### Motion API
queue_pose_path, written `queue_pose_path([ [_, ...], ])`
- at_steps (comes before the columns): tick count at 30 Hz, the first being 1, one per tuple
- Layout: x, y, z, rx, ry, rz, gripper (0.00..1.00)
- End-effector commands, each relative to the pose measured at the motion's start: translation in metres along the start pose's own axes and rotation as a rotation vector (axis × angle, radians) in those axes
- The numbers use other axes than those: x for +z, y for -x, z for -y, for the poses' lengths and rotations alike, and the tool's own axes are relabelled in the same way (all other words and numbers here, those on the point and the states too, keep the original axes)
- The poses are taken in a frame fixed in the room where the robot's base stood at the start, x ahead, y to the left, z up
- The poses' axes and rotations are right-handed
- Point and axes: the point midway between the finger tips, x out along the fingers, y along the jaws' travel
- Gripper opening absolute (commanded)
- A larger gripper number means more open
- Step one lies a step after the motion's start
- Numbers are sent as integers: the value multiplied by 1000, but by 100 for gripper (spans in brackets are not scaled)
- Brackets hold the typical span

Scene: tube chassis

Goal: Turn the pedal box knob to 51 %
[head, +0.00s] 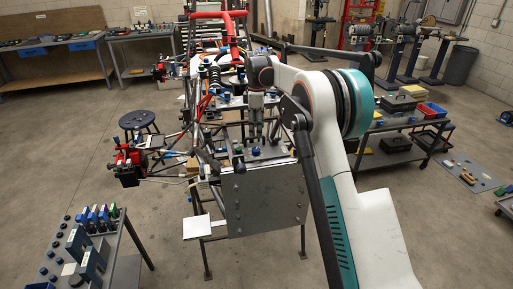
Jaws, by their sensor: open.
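The tube chassis (205,120) stands in the middle of the head view, with a large grey plate (262,203) at its near end. Small fittings sit along the top of this plate. One is a small blue round part (255,151), which may be the pedal box knob; its setting is too small to read. My gripper (254,139) points down just above this area, with its fingers open. I cannot tell whether the fingers are around the blue part or only above it. My arm crosses the right side and hides part of the chassis.
A tool cart (88,252) with blue and green items stands at the lower left. A white pad (197,227) sticks out left of the plate. A black stool (137,120) stands left of the chassis. A grey shelf cart (398,150) is behind my arm.

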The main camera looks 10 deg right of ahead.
Motion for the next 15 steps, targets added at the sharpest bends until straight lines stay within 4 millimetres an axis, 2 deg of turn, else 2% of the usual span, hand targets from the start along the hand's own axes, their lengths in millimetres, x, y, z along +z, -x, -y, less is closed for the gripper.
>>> queue_pose_path([
  [1, 0, -13, 0, 0, 0, 0, 50],
  [6, 0, -46, 0, 0, -1, 0, 50],
  [15, 0, -89, 0, 0, -1, 0, 50],
])
